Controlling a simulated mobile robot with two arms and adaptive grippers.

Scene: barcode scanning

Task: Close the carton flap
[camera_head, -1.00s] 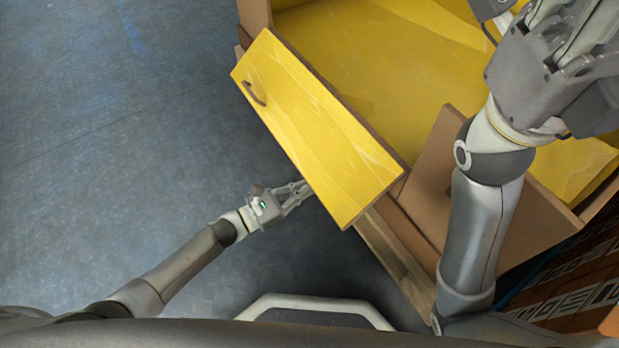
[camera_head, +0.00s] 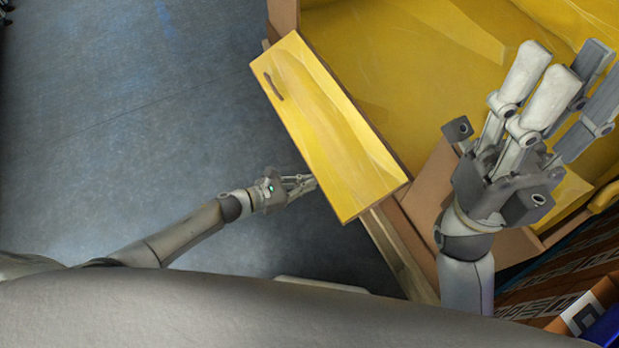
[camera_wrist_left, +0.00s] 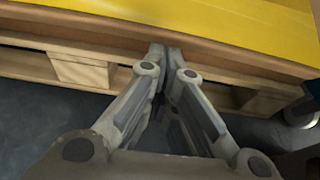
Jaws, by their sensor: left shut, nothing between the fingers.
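The carton (camera_head: 400,50) is brown with a yellow inside. Its left flap (camera_head: 335,130) hangs folded outward, yellow side up, with a dark curved mark near its upper end. My left gripper (camera_head: 314,183) is shut and empty at the flap's outer lower edge, with its tips at or just under that edge. In the left wrist view its closed fingertips (camera_wrist_left: 166,52) are in front of the brown edge below the yellow surface; contact is unclear. My right gripper (camera_head: 570,85) is open and empty above the carton, hiding part of its inside.
A wooden pallet (camera_wrist_left: 80,70) lies under the carton. A smaller brown flap (camera_head: 425,190) stands at the near side, partly behind my right arm. Patterned boxes (camera_head: 560,275) are at the lower right.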

